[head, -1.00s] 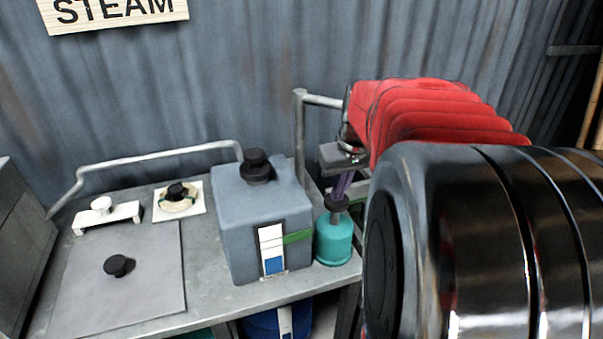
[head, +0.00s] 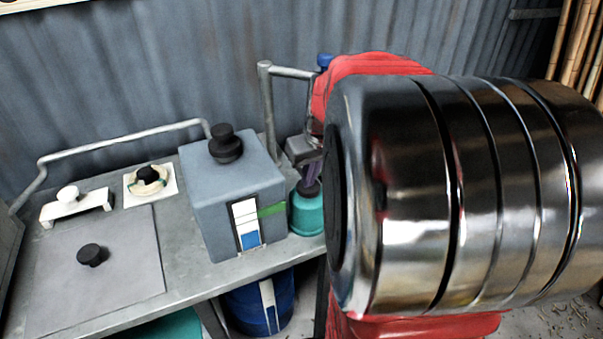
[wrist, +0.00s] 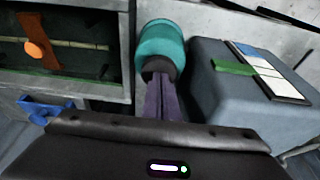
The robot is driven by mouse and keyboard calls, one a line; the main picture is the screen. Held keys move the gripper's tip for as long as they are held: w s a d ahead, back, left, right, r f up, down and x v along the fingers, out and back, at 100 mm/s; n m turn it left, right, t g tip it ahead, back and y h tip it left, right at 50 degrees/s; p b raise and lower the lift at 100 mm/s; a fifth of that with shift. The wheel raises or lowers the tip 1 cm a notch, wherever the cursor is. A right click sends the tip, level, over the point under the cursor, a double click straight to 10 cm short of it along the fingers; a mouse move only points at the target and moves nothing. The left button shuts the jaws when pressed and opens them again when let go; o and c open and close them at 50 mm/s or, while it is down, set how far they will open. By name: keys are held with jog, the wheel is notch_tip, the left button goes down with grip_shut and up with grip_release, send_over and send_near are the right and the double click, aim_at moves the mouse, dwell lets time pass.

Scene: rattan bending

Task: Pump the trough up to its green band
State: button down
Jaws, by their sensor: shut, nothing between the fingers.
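The trough is a blue-grey box (head: 222,195) on the metal bench, with a black knob on its lid. Its front gauge (head: 245,222) is blue at the bottom and white above. The green band (head: 272,209) sits beside the white part, above the blue. The gauge also shows in the wrist view (wrist: 270,75). The teal pump (head: 307,215) stands right of the trough, with a black top. My gripper (head: 312,174) is shut, its purple fingers pointing down at the pump's black top (wrist: 160,66); they appear to touch it. My arm hides the pump's right side.
A grey plate with a black knob (head: 90,255), a white bracket (head: 76,206) and a white tile with a ring (head: 150,184) lie left of the trough. A metal pipe rail (head: 125,143) runs behind. A blue barrel (head: 255,305) stands below.

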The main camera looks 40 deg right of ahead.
jog(key=w+d+v, duration=0.1)
jog(key=v, duration=1.2)
jog(key=shift+a+r, duration=0.35)
jog(key=shift+r, duration=0.2)
